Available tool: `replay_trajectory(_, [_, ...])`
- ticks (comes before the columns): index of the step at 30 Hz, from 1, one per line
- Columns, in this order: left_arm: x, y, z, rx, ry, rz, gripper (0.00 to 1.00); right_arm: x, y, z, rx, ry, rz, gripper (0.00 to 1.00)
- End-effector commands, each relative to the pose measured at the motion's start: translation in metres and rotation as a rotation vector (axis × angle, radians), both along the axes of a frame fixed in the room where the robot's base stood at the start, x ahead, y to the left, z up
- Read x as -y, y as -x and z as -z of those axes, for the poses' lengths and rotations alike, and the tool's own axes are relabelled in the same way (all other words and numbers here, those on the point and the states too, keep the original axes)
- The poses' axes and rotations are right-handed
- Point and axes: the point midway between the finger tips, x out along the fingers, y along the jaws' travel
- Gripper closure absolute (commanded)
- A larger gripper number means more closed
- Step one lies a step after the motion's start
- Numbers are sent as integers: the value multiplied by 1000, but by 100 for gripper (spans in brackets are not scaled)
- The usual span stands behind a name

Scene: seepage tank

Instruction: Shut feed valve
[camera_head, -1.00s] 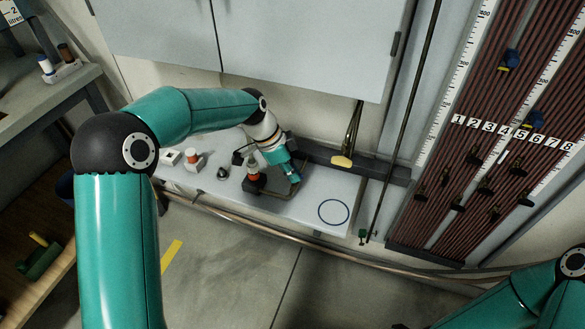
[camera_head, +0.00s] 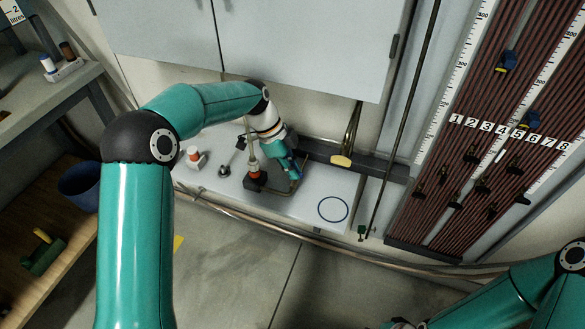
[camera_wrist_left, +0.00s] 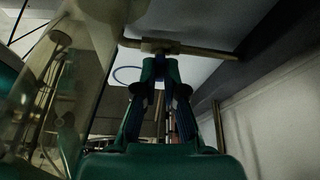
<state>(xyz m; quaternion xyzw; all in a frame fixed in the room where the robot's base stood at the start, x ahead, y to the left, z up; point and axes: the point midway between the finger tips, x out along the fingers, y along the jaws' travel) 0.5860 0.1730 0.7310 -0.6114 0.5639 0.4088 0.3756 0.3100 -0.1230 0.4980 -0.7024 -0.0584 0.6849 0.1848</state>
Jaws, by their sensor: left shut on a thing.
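The fingertips meet at the block, and the bar sticks out to both sides. The gripper partly hides this part in the head view. My right arm (camera_head: 510,300) shows at the lower right; its gripper is out of sight.
The bench (camera_head: 310,217) has a blue ring mark (camera_head: 333,209). A yellow handle (camera_head: 341,161) sits on pipes at the wall, right of my left gripper. A red-and-white bottle (camera_head: 195,160) stands left. A numbered tube panel (camera_head: 490,140) fills the right. Floor in front is open.

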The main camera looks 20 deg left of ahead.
Motion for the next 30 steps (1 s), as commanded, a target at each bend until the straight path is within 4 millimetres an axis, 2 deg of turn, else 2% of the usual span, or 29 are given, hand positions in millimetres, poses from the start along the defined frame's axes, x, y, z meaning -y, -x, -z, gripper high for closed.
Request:
replay_trajectory(2, [-2,-1,-1,5,-3,-2,100,0,0,0,0,0,0,60])
replay_trajectory(3, [-2,-1,-1,5,-3,-2,88,0,0,0,0,0,0,60])
replay_trajectory(7, [-1,-1,0,4,-2,-2,66,0,0,0,0,0,0,60])
replay_trajectory(16, [-1,0,-1,1,-2,-2,66,0,0,0,0,0,0,60])
replay_trajectory(20, [-3,-1,-7,3,-1,-2,66,0,0,-1,0,0,0,60])
replay_trajectory(26, [-15,0,-34,7,-3,-4,66,0,0,-1,0,0,0,60])
replay_trajectory(30, [-26,1,-61,7,-3,-4,66,0,0,-1,0,0,0,60])
